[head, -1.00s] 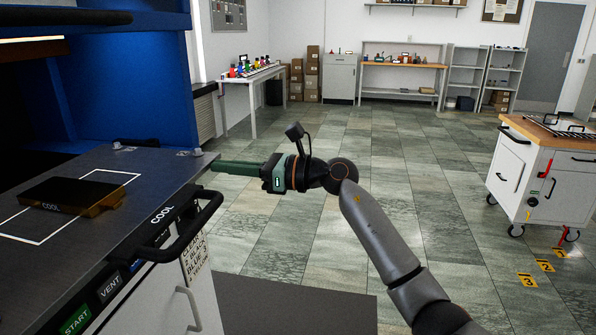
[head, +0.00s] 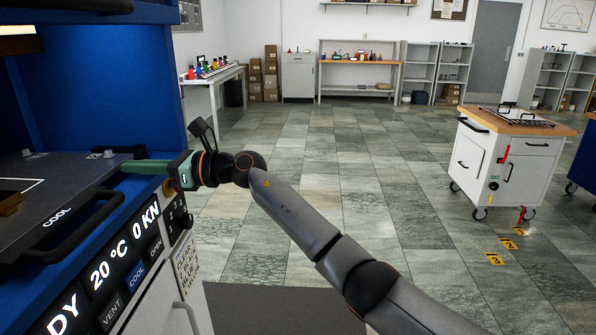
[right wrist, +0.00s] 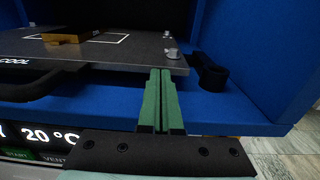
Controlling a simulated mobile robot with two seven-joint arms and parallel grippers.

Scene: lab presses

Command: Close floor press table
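The floor press table is a dark grey plate (head: 75,182) with a white outline, at the left in the head view. It also shows in the right wrist view (right wrist: 130,52). Its black front handle (head: 85,235) is beside the COOL label. The table lies partly inside the blue press frame (head: 100,80). My right gripper (head: 135,166) is at the table's right front edge, its green fingers pointing left. In the right wrist view the fingers (right wrist: 158,98) are together with nothing between them, and their tips meet the plate's edge; contact is unclear. My left gripper is out of view.
A gold-brown block (right wrist: 75,37) lies on the table. The press's control panel (head: 125,265) reads 20 °C and 0 KN. A white cart (head: 505,165) with a wooden top stands at the right. The tiled floor between is clear, with a dark mat (head: 270,307) before the press.

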